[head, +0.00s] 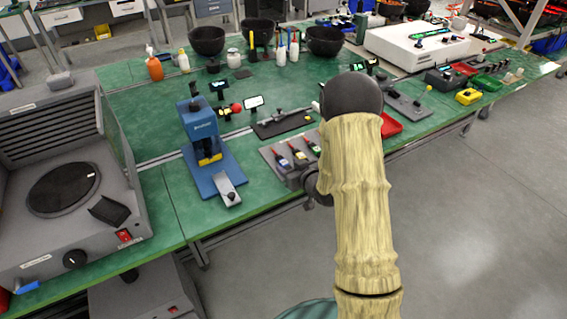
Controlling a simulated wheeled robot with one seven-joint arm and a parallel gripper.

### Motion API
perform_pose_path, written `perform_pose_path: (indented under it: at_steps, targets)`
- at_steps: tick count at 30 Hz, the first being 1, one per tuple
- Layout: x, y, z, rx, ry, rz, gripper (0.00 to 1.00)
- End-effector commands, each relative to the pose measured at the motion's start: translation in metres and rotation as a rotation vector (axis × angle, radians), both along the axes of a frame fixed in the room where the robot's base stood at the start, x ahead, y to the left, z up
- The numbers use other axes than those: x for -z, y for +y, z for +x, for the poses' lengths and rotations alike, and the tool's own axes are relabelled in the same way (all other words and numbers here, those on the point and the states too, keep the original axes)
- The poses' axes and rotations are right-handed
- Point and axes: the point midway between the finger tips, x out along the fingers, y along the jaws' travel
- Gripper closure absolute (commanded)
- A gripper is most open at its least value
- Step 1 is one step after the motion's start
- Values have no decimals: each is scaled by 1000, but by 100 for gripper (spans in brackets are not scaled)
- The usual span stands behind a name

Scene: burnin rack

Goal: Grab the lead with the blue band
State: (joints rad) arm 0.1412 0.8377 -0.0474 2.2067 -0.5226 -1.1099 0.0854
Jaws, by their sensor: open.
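Several small dark leads with coloured bands lie side by side on a grey holder (268,153) at the front edge of the green bench. The lead with the blue band (299,156) looks to be the middle one, between one with a red mark (281,161) and one with a yellow-green mark (314,147). They are small, so the band colours are hard to tell. My arm, in a yellowish sleeve, rises right of the holder and covers its right side. A dark part of my arm is close to the holder's right end. My gripper's fingers do not show.
A blue press (200,135) stands left of the holder, and a black tray (283,124) lies behind it. A red tray (391,126) is right of my arm. A grey hotplate unit (60,240) fills the left. The floor at right is clear.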

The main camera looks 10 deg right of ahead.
Motion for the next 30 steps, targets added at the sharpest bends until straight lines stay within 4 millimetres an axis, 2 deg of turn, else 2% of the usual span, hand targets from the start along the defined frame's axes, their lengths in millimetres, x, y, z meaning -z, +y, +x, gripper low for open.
perform_pose_path:
  at_steps: [3,6,21,23,29,30]
  targets:
    - [6,4,15,0,0,0,52]
    - [9,6,20,0,1,1,52]
    - [9,6,20,2,0,0,52]
    - [9,6,20,2,0,0,60]
    - [9,6,20,2,0,0,99]
    - [9,6,20,2,0,0,100]
